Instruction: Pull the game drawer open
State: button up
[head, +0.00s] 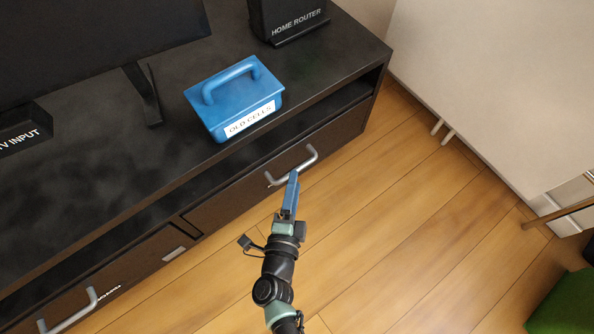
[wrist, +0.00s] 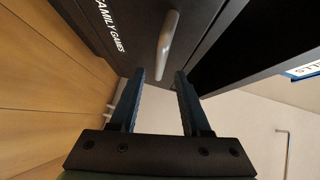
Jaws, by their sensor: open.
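The game drawer (head: 340,141) is the right-hand dark drawer of the low TV cabinet, and its front looks flush with the cabinet. In the wrist view the drawer front (wrist: 130,15) carries the white words "FAMILY GAMES". Its silver bar handle (head: 296,168) also shows in the wrist view (wrist: 167,42). My gripper (head: 293,178) is open and empty, right at the handle in the head view. In the wrist view the near end of the handle lies in line with the gap between my fingertips (wrist: 160,74). I cannot tell whether the fingers straddle it or touch it.
A blue lidded box labelled "OLD CELLS" (head: 232,98) and a black home router (head: 286,18) stand on the cabinet top (head: 165,160). A left drawer has its own handle (head: 70,312). The wooden floor (head: 400,210) before the game drawer is clear apart from my arm.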

aim_at(297, 168)
jog(key=b+x, duration=0.2)
jog(key=x, duration=0.3)
grip_shut()
dwell(1.4)
